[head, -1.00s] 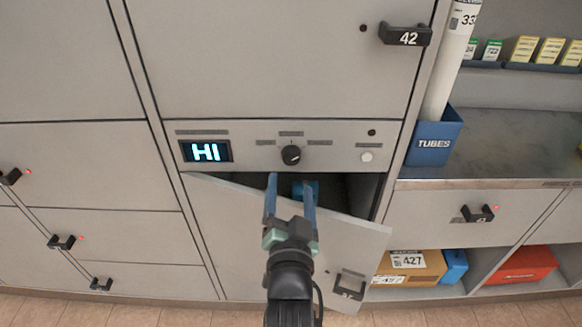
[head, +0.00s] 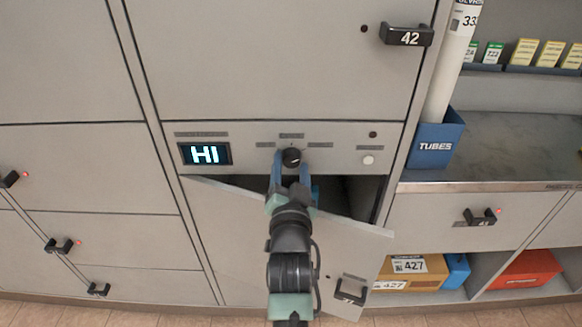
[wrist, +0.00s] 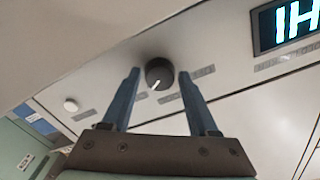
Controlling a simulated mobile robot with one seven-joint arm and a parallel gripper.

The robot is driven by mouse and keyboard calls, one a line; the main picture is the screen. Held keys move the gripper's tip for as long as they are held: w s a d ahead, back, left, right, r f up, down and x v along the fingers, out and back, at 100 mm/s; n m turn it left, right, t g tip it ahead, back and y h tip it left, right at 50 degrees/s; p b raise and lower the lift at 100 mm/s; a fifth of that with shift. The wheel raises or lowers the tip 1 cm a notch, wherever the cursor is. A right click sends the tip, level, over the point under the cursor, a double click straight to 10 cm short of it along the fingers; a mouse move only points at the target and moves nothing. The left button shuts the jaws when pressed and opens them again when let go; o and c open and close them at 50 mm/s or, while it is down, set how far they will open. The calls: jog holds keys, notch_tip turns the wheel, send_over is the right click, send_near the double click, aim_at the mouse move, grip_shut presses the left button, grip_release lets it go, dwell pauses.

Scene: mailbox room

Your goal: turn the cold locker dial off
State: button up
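The dial is a round black knob (head: 291,157) on the panel of the cold locker, with small labels to its left, above and right. In the head view its white mark points up, toward the top label. The display (head: 205,153) left of it reads HI. My gripper (head: 291,160) is open, its two blue fingers at either side of the knob. In the wrist view the knob (wrist: 159,73) sits between the fingertips with a gap on both sides. I cannot tell whether the fingertips reach fully around it.
The locker door (head: 230,225) below the panel hangs partly open under my arm. A white button (head: 368,160) is at the panel's right. Handle 42 (head: 408,36) sticks out above. A blue TUBES holder (head: 437,138) stands at the right.

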grip_shut()
jog(key=n+p, duration=0.1)
jog(key=n, duration=0.4)
jog(key=shift+n, duration=0.4)
jog(key=n+p, duration=0.3)
jog(key=n, duration=0.3)
jog(key=shift+d, duration=0.1)
jog(key=n+p, duration=0.2)
jog(key=n, duration=0.4)
jog(key=shift+r+n+p, duration=0.1)
jog(key=shift+n+p, duration=0.25)
jog(key=shift+n, duration=0.05)
jog(key=n+p, duration=0.1)
jog(key=n, duration=0.4)
jog(key=shift+n, duration=0.3)
